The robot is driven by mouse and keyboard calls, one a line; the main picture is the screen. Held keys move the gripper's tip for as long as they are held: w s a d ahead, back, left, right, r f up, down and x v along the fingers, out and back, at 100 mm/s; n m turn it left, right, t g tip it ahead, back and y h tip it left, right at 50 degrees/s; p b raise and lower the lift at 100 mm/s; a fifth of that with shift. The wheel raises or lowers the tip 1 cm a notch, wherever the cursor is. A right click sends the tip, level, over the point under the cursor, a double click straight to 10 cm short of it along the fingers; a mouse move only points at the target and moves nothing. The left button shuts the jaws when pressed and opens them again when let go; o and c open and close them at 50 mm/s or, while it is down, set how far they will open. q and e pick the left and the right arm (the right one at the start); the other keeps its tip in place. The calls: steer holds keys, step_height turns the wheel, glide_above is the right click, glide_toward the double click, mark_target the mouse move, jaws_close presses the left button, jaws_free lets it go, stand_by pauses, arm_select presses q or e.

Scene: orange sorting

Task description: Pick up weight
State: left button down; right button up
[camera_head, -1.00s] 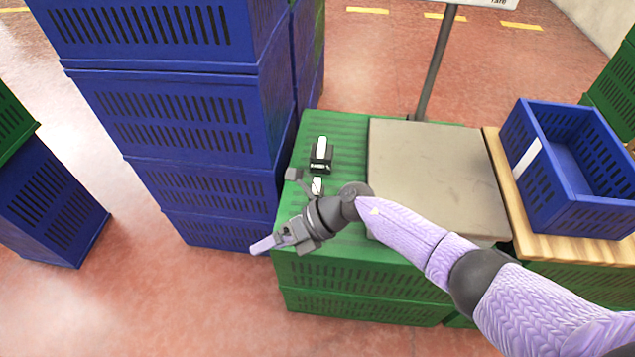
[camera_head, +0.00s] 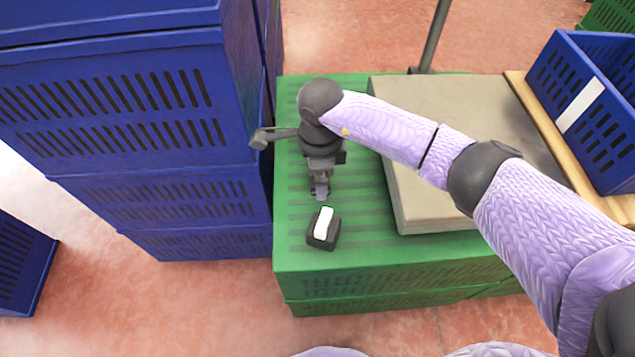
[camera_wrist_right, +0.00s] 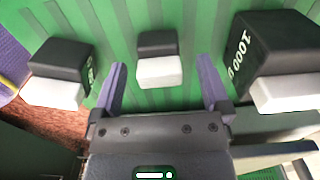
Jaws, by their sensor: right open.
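Three black-and-white weights show in the right wrist view: a small one in the middle (camera_wrist_right: 158,48), one on the left (camera_wrist_right: 60,58), and a larger one on the right (camera_wrist_right: 275,48) marked "1000". One black weight with a white top (camera_head: 323,229) stands near the front of the green crate top in the head view; my arm hides most of the others there. My right gripper (camera_head: 320,192) points down over the crate, behind that weight. Its fingers (camera_wrist_right: 160,75) are open and empty, with the small weight showing between them; the depth gap is unclear. My left gripper is out of view.
A grey flat plate (camera_head: 415,205) lies right of the weights. Stacked blue crates (camera_head: 160,150) stand close on the left. A blue crate (camera_head: 605,130) sits on a wooden board (camera_head: 540,110) at right. A dark pole (camera_head: 433,40) rises behind the plate.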

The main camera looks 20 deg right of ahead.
step_height(320, 180, down, 3)
steer(key=shift+r+b, duration=0.1)
steer(key=shift+b, duration=0.2)
steer(key=shift+r, duration=0.3)
jaws_close()
